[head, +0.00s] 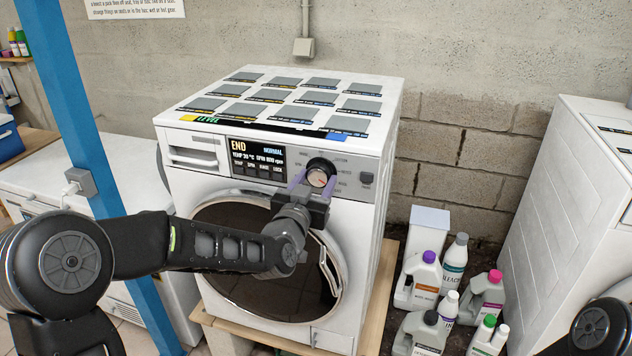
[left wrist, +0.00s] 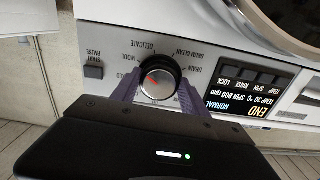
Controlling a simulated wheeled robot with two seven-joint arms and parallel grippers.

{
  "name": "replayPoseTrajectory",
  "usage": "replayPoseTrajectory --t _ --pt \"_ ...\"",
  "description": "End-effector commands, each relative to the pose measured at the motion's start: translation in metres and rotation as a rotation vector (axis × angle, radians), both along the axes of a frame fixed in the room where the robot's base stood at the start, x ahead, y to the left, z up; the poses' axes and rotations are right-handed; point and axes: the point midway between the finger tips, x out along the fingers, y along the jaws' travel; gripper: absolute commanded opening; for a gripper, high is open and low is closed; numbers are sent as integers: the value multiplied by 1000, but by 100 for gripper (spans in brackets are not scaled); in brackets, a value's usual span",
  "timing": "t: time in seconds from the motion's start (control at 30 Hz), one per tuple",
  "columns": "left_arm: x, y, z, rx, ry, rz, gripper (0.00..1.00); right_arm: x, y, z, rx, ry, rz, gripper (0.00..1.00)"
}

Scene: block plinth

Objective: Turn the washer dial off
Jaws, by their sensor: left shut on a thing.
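The washer (head: 330,225) is white and stands on a wooden base, with a dark round door below its control panel. The dial (head: 319,173) is a dark-rimmed knob with a silver face and a red mark, right of the display (head: 256,158), which reads END. My left gripper (head: 315,182) is shut on the dial, its purple fingers on either side. The left wrist view shows the dial (left wrist: 159,82) between the fingers, with printed labels such as WOOL and DELICATE around it. Its red mark points to the upper left there. My right gripper is out of view.
Several detergent bottles (head: 455,263) stand on the floor right of the washer. Another white machine (head: 560,200) is at the far right. A blue post (head: 85,90) and a white appliance (head: 90,180) are on the left. The washer's top carries several grey-and-dark panels.

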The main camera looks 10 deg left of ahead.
Motion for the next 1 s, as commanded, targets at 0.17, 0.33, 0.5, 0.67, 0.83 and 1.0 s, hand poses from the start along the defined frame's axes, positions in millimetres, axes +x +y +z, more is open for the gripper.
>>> replayPoseTrajectory --t 0.17,0.33,0.5,0.67,0.83,1.0 --pt "0 0 -1 -10 0 0 12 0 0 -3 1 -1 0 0" --pt "0 0 -2 -50 1 0 12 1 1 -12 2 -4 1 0" --pt "0 0 -4 -129 5 0 12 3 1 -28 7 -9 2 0" --pt "0 -1 -6 -242 11 0 12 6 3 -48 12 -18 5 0" --pt "0 -1 -7 -394 20 -1 12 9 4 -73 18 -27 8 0" --pt "0 -2 -6 -554 32 -1 12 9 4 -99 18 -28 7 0"
